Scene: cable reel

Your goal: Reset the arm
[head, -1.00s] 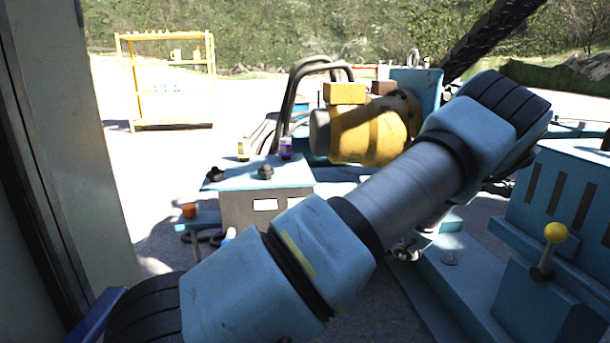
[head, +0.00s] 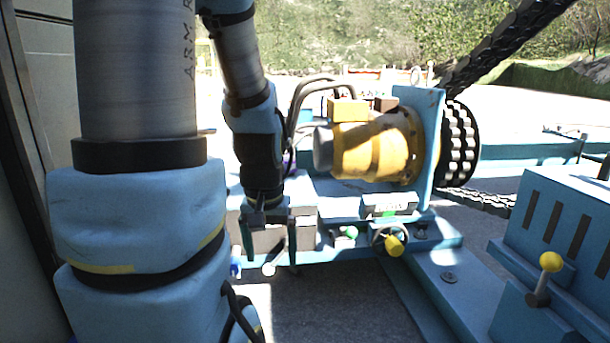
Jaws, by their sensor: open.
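My gripper (head: 270,262) shows in the head view left of centre, hanging with its fingers pointing down. The two dark fingers are apart and nothing is seen between them. It hangs in front of the grey box with the blue top (head: 305,188), and hides part of it. My arm, blue and grey, fills the left of the view and comes down to the gripper from above.
A yellow motor (head: 370,150) is mounted on the blue frame at centre, beside a black chain wheel (head: 462,143). A yellow-handled valve (head: 394,245) sits low in front. A yellow-knobbed lever (head: 551,262) stands on the blue console (head: 570,215) at right. The floor (head: 330,305) below is clear.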

